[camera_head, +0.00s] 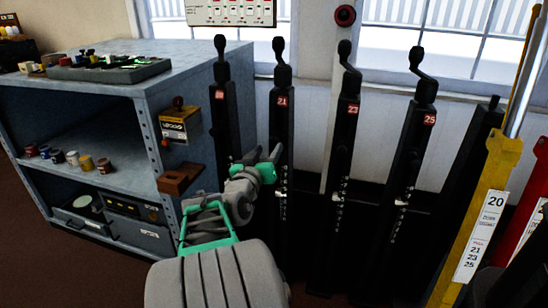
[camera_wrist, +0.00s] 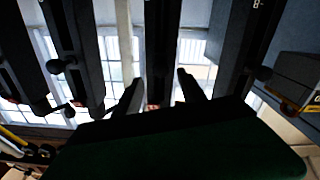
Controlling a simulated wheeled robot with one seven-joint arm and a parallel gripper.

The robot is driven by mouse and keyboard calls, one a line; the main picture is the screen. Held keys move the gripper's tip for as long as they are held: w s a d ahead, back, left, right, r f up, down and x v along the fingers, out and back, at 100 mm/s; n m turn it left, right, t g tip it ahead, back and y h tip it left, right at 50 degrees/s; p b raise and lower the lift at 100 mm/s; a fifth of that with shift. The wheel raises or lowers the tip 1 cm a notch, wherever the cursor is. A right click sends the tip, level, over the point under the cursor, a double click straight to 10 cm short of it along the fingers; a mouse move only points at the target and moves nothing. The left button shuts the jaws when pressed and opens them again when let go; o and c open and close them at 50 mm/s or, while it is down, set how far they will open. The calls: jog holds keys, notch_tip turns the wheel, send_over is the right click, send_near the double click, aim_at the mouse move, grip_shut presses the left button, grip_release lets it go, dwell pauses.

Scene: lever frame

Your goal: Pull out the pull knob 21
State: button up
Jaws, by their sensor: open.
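The black post with the red 21 plate (camera_head: 282,101) stands upright second from the left in the head view, with a dark crank handle (camera_head: 279,50) on top. I cannot make out its pull knob for certain; my gripper and arm cover part of that post's front. My gripper (camera_head: 264,160) is in front of the post, below the red plate. In the wrist view my gripper (camera_wrist: 160,76) is open, with a dark post (camera_wrist: 161,45) seen between its two fingers. I cannot tell whether the fingers touch anything.
Similar posts marked 20 (camera_head: 219,95), 23 (camera_head: 352,109) and 25 (camera_head: 429,119) stand close on both sides. A grey-blue shelf unit (camera_head: 145,125) is at left, with a wooden bracket (camera_head: 180,179) on its side. A yellow lever (camera_head: 478,215) stands at right.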

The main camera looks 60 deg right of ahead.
aim_at(273, 142)
jog(key=d, duration=0.4)
jog(key=w+d+b, duration=0.1)
jog(key=d, duration=0.2)
jog(key=shift+w, duration=0.1)
jog(key=shift+r, duration=0.1)
grip_shut()
dwell(1.0)
